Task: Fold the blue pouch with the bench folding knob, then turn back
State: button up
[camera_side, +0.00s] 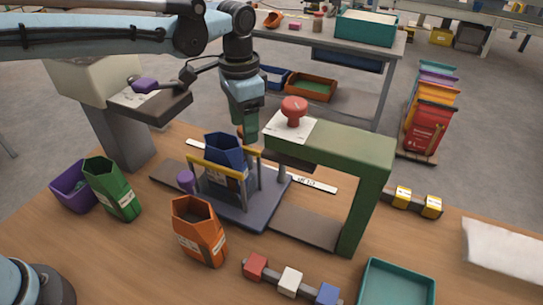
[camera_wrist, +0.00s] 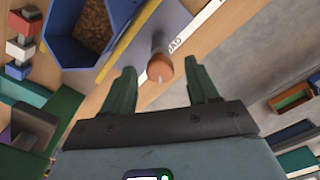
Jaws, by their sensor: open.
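The blue pouch (camera_side: 226,153) stands upright in a holder with yellow bars (camera_side: 212,175) on a dark base plate. In the wrist view the blue pouch (camera_wrist: 62,48) has an open top with brown grain inside. An orange-brown knob (camera_wrist: 160,68) on a short post stands beside the holder, between my fingertips in that view. My gripper (camera_side: 249,130) points down behind the pouch, left of the green press; its open fingers also show in the wrist view (camera_wrist: 163,85). I cannot tell whether they touch the knob, which is mostly hidden in the side view.
A green press (camera_side: 345,150) with a red knob (camera_side: 293,108) stands close right of my gripper. A purple knob (camera_side: 185,181) is at the holder's left. Green (camera_side: 112,188) and orange (camera_side: 199,232) pouches stand in front. A teal tray (camera_side: 397,284) lies front right.

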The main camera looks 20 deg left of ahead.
notch_tip(320, 180, up, 12)
dwell(0.5)
jog(key=shift+f, duration=0.1)
notch_tip(320, 180, down, 12)
jog(key=n, duration=1.2)
jog(key=shift+w+f, duration=0.15)
dwell(0.3)
